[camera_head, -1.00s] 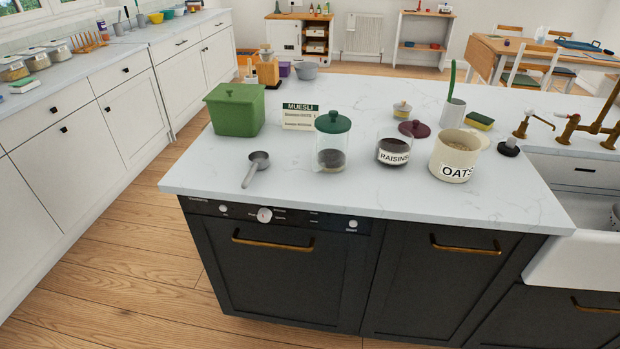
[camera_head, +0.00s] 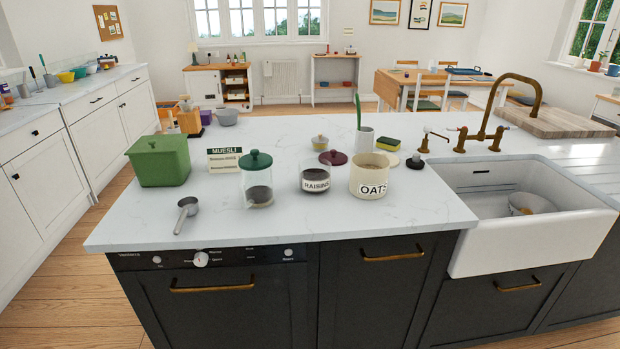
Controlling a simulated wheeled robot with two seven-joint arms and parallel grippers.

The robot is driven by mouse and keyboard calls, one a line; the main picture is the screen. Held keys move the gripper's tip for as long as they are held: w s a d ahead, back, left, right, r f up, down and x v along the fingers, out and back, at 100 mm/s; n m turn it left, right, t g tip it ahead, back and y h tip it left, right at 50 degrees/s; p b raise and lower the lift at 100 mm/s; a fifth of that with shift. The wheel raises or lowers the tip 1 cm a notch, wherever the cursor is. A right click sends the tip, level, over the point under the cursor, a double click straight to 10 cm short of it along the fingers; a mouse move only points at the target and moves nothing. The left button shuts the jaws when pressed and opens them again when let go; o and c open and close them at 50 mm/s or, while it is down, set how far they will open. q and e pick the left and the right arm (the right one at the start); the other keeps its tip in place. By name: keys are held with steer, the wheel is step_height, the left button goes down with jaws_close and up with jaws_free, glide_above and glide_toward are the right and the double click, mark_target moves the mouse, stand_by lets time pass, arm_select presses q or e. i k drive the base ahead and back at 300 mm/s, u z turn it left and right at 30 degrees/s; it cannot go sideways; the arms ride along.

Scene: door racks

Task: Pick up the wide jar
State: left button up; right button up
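Three jars stand upright on the white island countertop (camera_head: 300,225). The widest is the cream jar labelled OATS (camera_head: 369,176), open at the top with pale contents. Left of it is an open glass jar labelled RAISINS (camera_head: 315,181) with dark contents. Further left is a clear glass jar with a green lid (camera_head: 257,180), dark contents at its bottom. A dark red lid (camera_head: 333,158) lies behind the raisins jar. A pale disc (camera_head: 390,158), perhaps a lid, lies behind the oats jar and is partly hidden by it. Neither of my grippers is in view.
A green lidded box (camera_head: 159,161), a MUESLI box (camera_head: 224,160) and a metal scoop (camera_head: 187,212) are left of the jars. A brush holder (camera_head: 364,139), sponge (camera_head: 388,144) and black stopper (camera_head: 415,161) are behind. A sink (camera_head: 545,230) is at right. The counter's front strip is clear.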

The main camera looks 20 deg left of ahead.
mark_target(256, 189)
steer(key=z, duration=0.2)
steer(key=i, duration=0.85)
steer(key=u, duration=0.75)
steer(key=i, duration=0.55)
steer(key=u, duration=0.6)
